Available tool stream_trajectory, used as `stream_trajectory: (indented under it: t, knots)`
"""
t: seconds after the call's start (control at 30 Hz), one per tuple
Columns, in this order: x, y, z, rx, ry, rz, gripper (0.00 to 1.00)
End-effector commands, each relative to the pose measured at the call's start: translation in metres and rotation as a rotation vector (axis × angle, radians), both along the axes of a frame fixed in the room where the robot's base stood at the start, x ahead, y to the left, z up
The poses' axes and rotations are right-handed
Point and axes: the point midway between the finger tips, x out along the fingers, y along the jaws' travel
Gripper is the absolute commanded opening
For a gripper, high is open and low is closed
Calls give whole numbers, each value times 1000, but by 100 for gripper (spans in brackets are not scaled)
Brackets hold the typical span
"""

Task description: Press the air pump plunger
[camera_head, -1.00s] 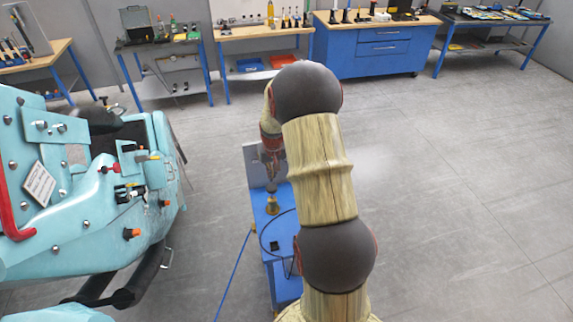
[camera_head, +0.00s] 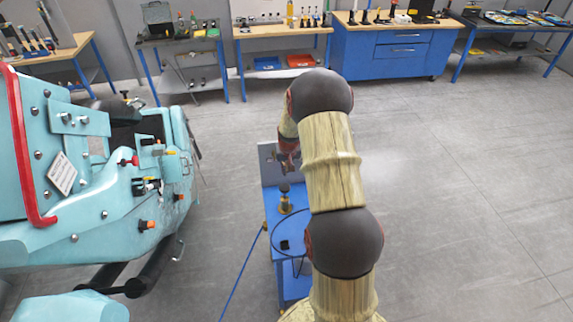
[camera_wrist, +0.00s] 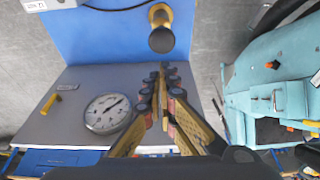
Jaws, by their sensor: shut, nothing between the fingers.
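The air pump plunger, a dark round knob on a brass-coloured body, stands upright on the blue stand in the head view (camera_head: 285,190). In the wrist view the plunger knob (camera_wrist: 162,40) shows just beyond my fingertips. My gripper (camera_wrist: 163,72) is shut and empty, its fingers together and pointing towards the plunger. In the head view my gripper (camera_head: 287,165) is partly hidden by my arm and appears above the knob with a small gap.
A round gauge (camera_wrist: 107,113) and a yellow handle (camera_wrist: 50,103) are on the grey panel beside my gripper. A hose (camera_head: 243,272) runs from the blue stand (camera_head: 290,265). Open floor lies to the right.

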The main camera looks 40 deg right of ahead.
Motion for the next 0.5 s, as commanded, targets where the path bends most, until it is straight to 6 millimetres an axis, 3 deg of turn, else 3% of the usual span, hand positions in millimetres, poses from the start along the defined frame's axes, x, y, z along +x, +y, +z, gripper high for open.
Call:
stream_trajectory:
  t: [0.2, 0.5]
  knots:
    - [9, -5, -36, 2, 3, 0, 0]
    - [11, -6, -74, 2, 1, 1, 0]
